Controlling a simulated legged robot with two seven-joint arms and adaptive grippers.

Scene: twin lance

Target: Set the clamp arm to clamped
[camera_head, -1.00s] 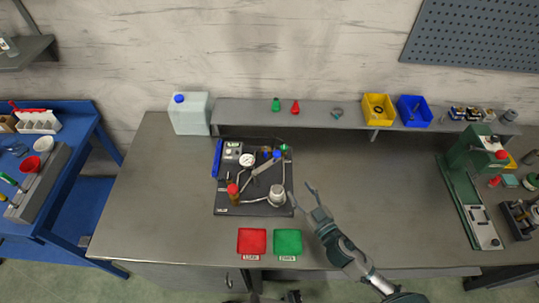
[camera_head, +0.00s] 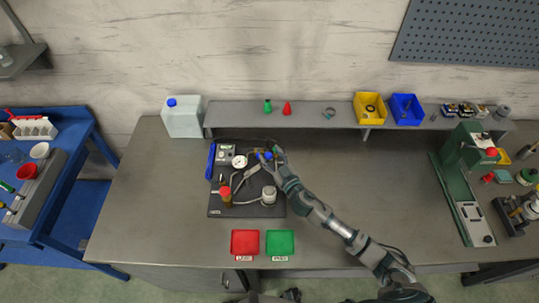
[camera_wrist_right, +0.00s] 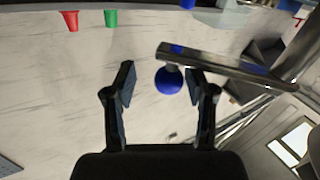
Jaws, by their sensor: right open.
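A dark fixture board (camera_head: 232,211) lies on the bench with a gauge, tubing and metal fittings. In the right wrist view a metal bar (camera_wrist_right: 225,64) with a blue ball knob (camera_wrist_right: 168,80) crosses in front of me; it looks like the clamp arm. The knob appears between my right gripper's (camera_wrist_right: 162,78) two fingertips, which are open and spread to either side; contact cannot be told. In the head view my right gripper (camera_head: 268,155) is over the back right of the board and hides part of the fittings there. My left gripper is not in view.
A red tray (camera_head: 245,243) and a green tray (camera_head: 280,243) lie at the bench front. A shelf behind holds a yellow bin (camera_head: 368,108), a blue bin (camera_head: 406,110) and small parts. A green press (camera_head: 459,190) stands right. The bench between is clear.

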